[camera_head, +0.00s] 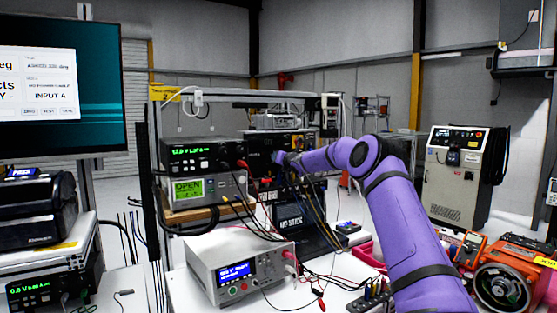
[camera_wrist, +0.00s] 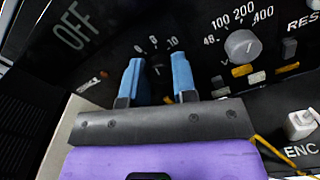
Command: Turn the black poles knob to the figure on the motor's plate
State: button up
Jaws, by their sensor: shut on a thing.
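In the wrist view, my gripper (camera_wrist: 157,75) has its two blue fingers on either side of the black poles knob (camera_wrist: 157,68) on a black panel (camera_wrist: 110,45). The fingers are shut on the knob and hide its sides. Small white figures stand above it; 8 and 10 seem readable, the one on the left is unclear. The knob's pointer direction cannot be read surely. In the head view my gripper (camera_head: 279,158) is at the front of the black unit (camera_head: 292,140) on the bench. I cannot make out a motor's plate in either view.
A grey knob (camera_wrist: 243,46) with figures 48 to 400 sits right of my fingers. An ENC connector (camera_wrist: 300,124) is lower right. In the head view, cables, a white bench supply (camera_head: 240,270), stacked meters (camera_head: 205,155) and an orange machine (camera_head: 505,285) crowd the bench.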

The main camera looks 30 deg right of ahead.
jog(key=shift+m, duration=0.6)
jog(key=o, duration=0.9)
jog(key=shift+o, duration=0.2)
jog(key=shift+s, duration=0.1)
jog(key=s, duration=1)
jog(key=shift+s+d, duration=0.2)
jog(key=shift+s, duration=0.15)
